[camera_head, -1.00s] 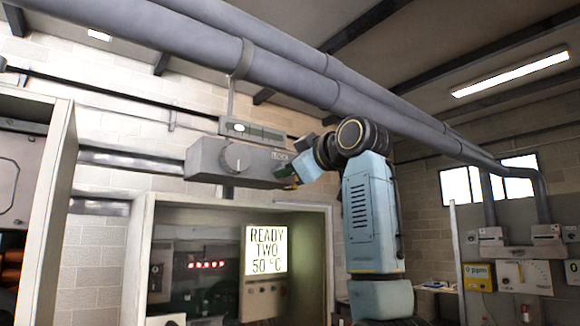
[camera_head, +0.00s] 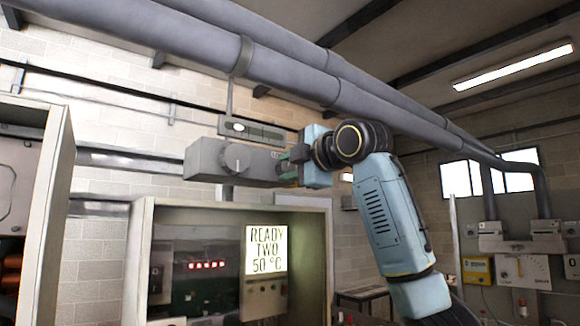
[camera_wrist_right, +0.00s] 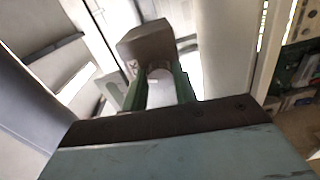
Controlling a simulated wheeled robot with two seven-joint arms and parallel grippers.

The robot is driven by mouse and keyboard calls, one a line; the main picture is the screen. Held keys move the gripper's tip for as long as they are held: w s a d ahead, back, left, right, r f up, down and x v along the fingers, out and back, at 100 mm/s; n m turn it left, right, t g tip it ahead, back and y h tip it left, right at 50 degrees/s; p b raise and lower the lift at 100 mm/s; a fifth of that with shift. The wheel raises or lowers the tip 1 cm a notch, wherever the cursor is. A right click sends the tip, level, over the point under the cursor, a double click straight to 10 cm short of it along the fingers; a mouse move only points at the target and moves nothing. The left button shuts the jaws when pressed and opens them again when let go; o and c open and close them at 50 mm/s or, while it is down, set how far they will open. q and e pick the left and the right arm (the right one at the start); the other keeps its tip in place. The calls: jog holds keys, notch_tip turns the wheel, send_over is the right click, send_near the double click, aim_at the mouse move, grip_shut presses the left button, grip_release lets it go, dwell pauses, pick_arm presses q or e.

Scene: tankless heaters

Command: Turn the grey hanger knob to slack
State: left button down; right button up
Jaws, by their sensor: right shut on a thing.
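A grey box (camera_head: 208,160) hangs below the ceiling pipes, with a round dial (camera_head: 237,158) on its front face. My right gripper (camera_head: 290,165) is at the right end of this box and hides part of it. In the right wrist view its green fingers (camera_wrist_right: 163,90) are shut on a pale grey rounded knob (camera_wrist_right: 162,86), with the box end (camera_wrist_right: 147,42) just beyond. I take this to be the grey hanger knob. The head view hides it behind the fingers, so its setting cannot be read. My left gripper is not in view.
Large grey pipes (camera_head: 290,82) run close above my right arm. A panel on a strap (camera_head: 252,130) hangs above the box. Below is an open cabinet with a lit READY TWO 50 °C sign (camera_head: 266,250). A tall cabinet edge (camera_head: 48,205) stands at left.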

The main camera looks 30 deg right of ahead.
jog(key=shift+n, duration=0.4)
jog(key=o, duration=1)
jog(key=shift+s+d+r+b, duration=0.15)
jog(key=shift+s+b, duration=0.6)
jog(key=shift+s, duration=1.5)
jog(key=shift+s+d+b, duration=0.15)
jog(key=shift+s+b, duration=0.65)
jog(key=shift+s, duration=1.4)
jog(key=shift+s+d+r+b, duration=0.15)
jog(key=shift+s+b, duration=0.6)
jog(key=shift+s, duration=1.5)
